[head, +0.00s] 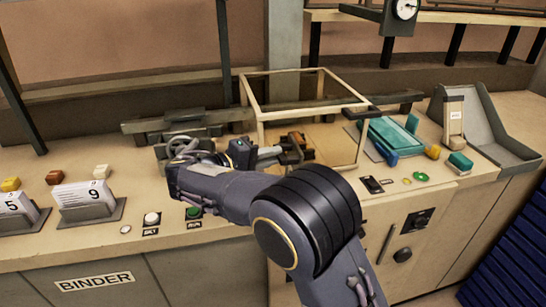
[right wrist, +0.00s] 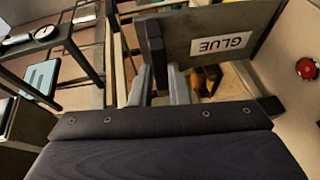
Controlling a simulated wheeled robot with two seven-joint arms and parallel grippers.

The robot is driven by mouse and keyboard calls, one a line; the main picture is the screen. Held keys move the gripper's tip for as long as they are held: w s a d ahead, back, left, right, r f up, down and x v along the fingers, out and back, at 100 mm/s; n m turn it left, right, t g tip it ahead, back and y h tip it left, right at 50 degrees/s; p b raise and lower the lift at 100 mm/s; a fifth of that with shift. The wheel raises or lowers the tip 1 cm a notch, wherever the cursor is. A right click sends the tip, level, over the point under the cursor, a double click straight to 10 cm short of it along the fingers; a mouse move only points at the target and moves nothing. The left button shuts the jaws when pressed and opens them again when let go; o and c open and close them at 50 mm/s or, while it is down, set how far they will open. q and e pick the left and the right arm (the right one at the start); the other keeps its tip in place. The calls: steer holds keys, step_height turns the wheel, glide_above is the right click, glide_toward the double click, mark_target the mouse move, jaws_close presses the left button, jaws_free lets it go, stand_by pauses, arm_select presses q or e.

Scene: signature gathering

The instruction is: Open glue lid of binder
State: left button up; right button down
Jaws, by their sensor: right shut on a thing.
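The glue lid (right wrist: 212,45) is a dark grey panel with a white GLUE label, seen upside down in the right wrist view. A dark upright bar (right wrist: 153,45), apparently its handle, stands at its edge between the pale fingers of my right gripper (right wrist: 160,88), which is shut on it. Amber-brown material (right wrist: 205,80) shows below the panel's edge. In the head view my right gripper (head: 290,151) is at the binder, beside a brown part (head: 303,146) under the clear-sided frame (head: 262,108). My arm hides part of the binder there. My left gripper is not in view.
A grey clamp with a round handwheel (head: 183,146) stands left of my wrist. Numbered card holders (head: 88,203) and green RUN button (head: 193,212) are in front. Teal stacks (head: 392,137) and a grey chute (head: 490,125) are at right. A red button (right wrist: 306,68) shows in the wrist view.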

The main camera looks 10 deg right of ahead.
steer(key=shift+a+f, duration=0.15)
steer(key=shift+f, duration=0.25)
steer(key=c, duration=1.8)
jaws_free()
steer(key=o, duration=0.4)
steer(key=shift+r, duration=0.1)
steer(key=b+v, duration=0.1)
steer(key=v, duration=0.6)
steer(key=shift+s+a, duration=0.2)
steer(key=shift+a, duration=0.05)
